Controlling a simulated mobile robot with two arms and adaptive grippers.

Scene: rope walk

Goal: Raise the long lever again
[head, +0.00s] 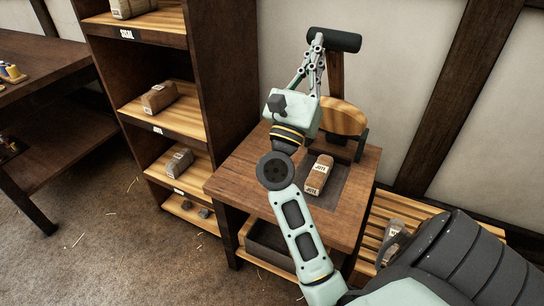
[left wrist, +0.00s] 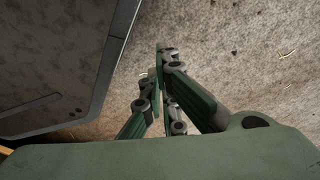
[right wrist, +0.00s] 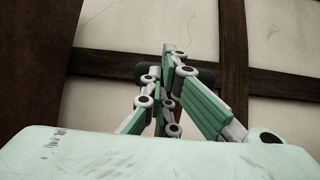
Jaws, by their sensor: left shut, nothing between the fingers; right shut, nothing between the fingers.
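The long lever is a brown wooden bar (head: 335,76) with a thick black cross handle (head: 341,40). It stands up at the back of the wooden table (head: 245,170), beside a round wooden piece (head: 343,117). My right gripper (head: 318,40) is shut and empty, its fingertips at the left part of the handle; I cannot tell whether they touch it. In the right wrist view the dark handle (right wrist: 206,75) shows partly behind the closed fingers (right wrist: 168,50). My left gripper (left wrist: 163,52) is shut and empty above the floor, out of the head view.
A brown bale labelled JUTE (head: 321,172) lies on a dark plate on the table. A shelf unit (head: 225,70) with several bales stands at the left. A slatted bench (head: 378,215) with another bale is at the right. The wall is close behind the lever.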

